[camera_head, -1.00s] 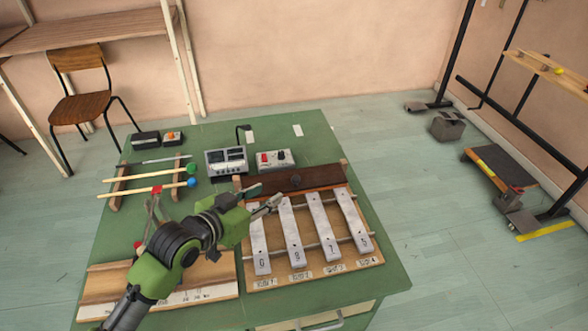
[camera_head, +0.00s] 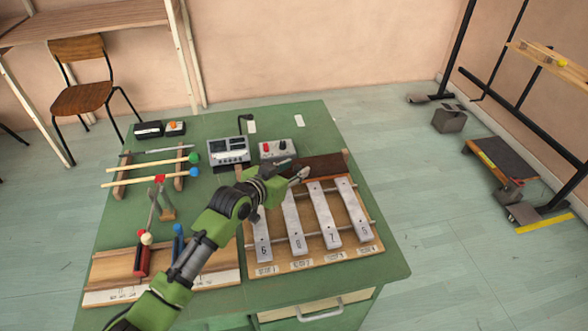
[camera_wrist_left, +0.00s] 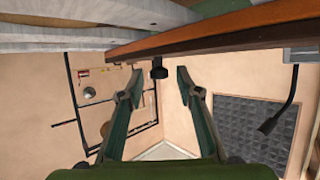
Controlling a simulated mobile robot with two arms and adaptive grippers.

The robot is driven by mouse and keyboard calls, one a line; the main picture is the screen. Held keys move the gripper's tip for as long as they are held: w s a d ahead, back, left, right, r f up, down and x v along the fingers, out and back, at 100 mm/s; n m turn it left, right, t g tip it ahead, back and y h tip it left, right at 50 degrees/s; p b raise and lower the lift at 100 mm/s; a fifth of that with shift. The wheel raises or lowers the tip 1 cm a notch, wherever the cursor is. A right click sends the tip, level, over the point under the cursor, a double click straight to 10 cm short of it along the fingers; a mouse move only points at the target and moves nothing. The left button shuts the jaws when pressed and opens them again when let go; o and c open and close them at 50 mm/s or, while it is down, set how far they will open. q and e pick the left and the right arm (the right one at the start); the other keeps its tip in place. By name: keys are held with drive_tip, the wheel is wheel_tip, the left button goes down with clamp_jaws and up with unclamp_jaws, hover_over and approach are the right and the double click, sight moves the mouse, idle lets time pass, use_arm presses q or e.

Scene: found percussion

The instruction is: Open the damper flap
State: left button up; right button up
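The damper flap is a dark brown wooden board (camera_head: 327,166) along the far end of the chime-bar instrument (camera_head: 348,250). In the left wrist view the flap (camera_wrist_left: 235,28) is a long brown strip seen edge-on, with a small black knob (camera_wrist_left: 159,68) on it. My left gripper (camera_head: 294,170) is at the flap, hiding its left part and the knob in the head view. In the left wrist view its fingers (camera_wrist_left: 160,82) are open, one on each side of the knob, with gaps to both. My right gripper is not in view.
Pale numbered metal bars (camera_head: 297,230) lie just in front of the flap. A grey box with a red button (camera_head: 277,149) and a display unit (camera_head: 229,150) stand behind. Mallets (camera_head: 150,170) rest on a rack at left. The table's right edge strip is clear.

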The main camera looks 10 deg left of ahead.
sight(291, 169)
use_arm(q)
drive_tip(key=shift+d, duration=0.1)
drive_tip(key=shift+c, duration=0.3)
clamp_jaws()
drive_tip(key=shift+w+r+p, duration=0.15)
drive_tip(key=shift+r+p, duration=0.15)
drive_tip(key=shift+p, duration=0.35)
drive_tip(key=r+g+p, duration=0.1)
drive_tip(key=p, duration=0.1)
drive_tip(key=w+n+g+p, duration=0.1)
drive_tip(key=p, duration=0.1)
drive_tip(key=shift+a+r, duration=0.25)
drive_tip(key=shift+r, duration=0.1)
drive_tip(key=shift+w+a+r+n+g+p, duration=0.15)
drive_tip(key=shift+w+r+n+g+p, duration=0.1)
drive_tip(key=shift+w+n+g+p, duration=0.5)
drive_tip(key=shift+w+a+r+n+g+h, duration=0.1)
drive_tip(key=shift+w+r+n+g+h, duration=0.1)
drive_tip(key=shift+g, duration=0.35)
drive_tip(key=shift+w+a+r+n+g+h, duration=0.1)
drive_tip(key=shift+w+g, duration=0.1)
drive_tip(key=shift+g, duration=0.3)
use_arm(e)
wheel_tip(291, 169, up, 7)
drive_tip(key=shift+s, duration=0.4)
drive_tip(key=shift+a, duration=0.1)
